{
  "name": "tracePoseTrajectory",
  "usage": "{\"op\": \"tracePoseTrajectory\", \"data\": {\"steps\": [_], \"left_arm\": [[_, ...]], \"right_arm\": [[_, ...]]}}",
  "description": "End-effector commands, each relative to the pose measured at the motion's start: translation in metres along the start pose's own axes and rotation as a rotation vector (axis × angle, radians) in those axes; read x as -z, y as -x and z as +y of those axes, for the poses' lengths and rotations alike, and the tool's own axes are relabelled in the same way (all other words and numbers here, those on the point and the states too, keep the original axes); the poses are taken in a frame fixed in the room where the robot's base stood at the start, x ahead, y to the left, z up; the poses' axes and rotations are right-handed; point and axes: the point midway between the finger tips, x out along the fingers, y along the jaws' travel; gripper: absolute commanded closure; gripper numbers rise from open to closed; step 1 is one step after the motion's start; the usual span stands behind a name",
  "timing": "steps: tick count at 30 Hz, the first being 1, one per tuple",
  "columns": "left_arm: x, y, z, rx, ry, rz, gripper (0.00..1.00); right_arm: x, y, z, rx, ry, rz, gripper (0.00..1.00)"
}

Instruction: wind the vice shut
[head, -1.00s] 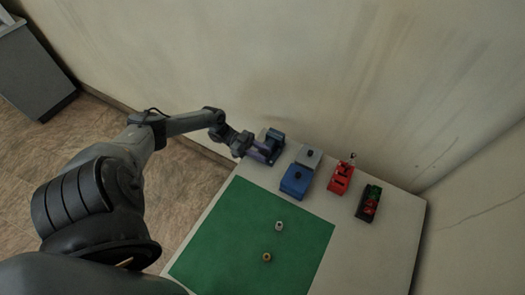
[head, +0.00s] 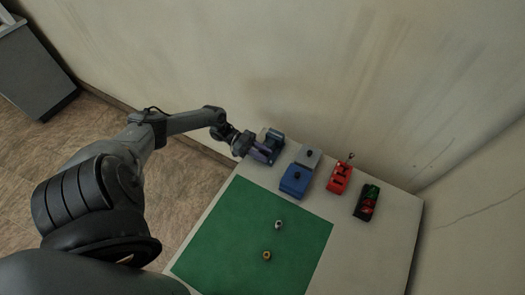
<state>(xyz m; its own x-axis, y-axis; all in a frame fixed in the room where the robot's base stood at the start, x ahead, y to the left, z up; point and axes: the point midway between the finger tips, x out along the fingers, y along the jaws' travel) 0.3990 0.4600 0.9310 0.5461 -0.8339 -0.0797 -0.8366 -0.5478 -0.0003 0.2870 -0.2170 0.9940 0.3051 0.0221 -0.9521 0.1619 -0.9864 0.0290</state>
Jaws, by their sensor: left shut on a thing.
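The vice (head: 271,141) is a small dark blue-grey block at the far left corner of the table. My left arm reaches in from the left, and my left gripper (head: 247,146) is at the vice's left side, shut on a part there that looks like the vice's handle. The gripper hides the handle and its fingertips are too small to make out. How far apart the vice jaws are cannot be told. My right gripper is not in view.
To the right of the vice stand a blue-and-grey box unit (head: 295,180), a red device (head: 340,177) and a black device with green and red parts (head: 367,202). A green mat (head: 230,230) holds two small fittings (head: 279,224). A wall (head: 290,70) rises behind the table (head: 390,240).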

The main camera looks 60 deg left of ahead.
Motion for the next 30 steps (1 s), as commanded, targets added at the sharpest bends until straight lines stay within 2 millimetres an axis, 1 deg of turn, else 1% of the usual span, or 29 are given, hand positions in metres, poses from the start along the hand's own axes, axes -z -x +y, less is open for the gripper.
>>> {"op": "tracePoseTrajectory", "data": {"steps": [1,3,9,15,21,30], "left_arm": [[0.007,0.000,0.001,0.000,0.000,-0.028,1.00],[0.009,-0.001,0.001,0.000,0.000,-0.073,1.00],[0.009,-0.004,0.001,-0.001,0.001,-0.235,1.00],[0.007,-0.008,0.001,-0.002,-0.001,-0.400,1.00],[0.003,-0.011,0.001,-0.003,0.000,-0.536,1.00],[-0.001,-0.013,0.001,-0.003,0.000,-0.655,1.00]], "right_arm": [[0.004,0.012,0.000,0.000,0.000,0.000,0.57],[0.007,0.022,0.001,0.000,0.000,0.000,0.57],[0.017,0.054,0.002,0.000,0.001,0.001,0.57],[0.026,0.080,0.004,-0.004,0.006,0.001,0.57],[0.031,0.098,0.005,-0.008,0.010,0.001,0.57],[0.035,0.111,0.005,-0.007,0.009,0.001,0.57]]}}
